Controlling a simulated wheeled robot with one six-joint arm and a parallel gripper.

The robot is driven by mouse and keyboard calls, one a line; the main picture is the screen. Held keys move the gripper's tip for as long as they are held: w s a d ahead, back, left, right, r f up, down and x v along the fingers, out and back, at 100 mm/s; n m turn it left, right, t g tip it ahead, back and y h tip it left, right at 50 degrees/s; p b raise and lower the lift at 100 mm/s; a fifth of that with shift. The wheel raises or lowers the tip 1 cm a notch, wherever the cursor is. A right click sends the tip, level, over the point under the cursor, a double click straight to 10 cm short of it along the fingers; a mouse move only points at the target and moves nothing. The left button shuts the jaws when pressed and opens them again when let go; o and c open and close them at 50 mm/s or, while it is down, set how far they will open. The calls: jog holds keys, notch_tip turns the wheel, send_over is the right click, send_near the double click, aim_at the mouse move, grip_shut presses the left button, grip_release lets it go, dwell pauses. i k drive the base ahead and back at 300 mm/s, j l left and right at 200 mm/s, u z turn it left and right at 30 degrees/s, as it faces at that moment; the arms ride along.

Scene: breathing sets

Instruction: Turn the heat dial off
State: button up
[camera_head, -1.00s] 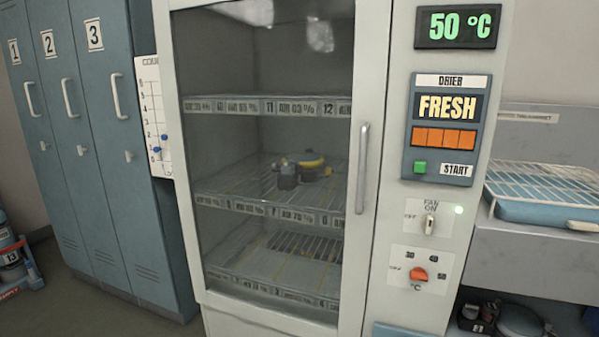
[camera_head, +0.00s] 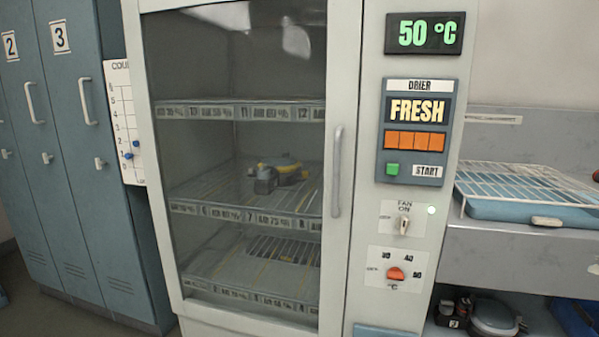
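The heat dial (camera_head: 396,273) is an orange knob on a white plate low on the drier's control panel. Its plate is marked OFF at left, then 30, 40 and 50, with °C below. The knob lies roughly sideways; which mark it points to is too small to tell. The drier's display (camera_head: 424,33) reads 50 °C in green. My gripper is not in view.
The drier's glass door (camera_head: 240,150) is shut, with a yellow and dark item (camera_head: 280,172) on a shelf inside. Blue lockers (camera_head: 75,150) stand at left. At right are a counter with a wire rack (camera_head: 525,185) and items below it.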

aim_at(394, 273)
jog(key=i+l+z, duration=0.25)
jog(key=i, duration=0.25)
jog(key=i+j+z, duration=0.1)
jog(key=i+z, duration=0.2)
jog(key=i, duration=0.25)
jog(key=u, duration=0.7)
jog(key=z, duration=0.7)
jog(key=k, duration=0.7)
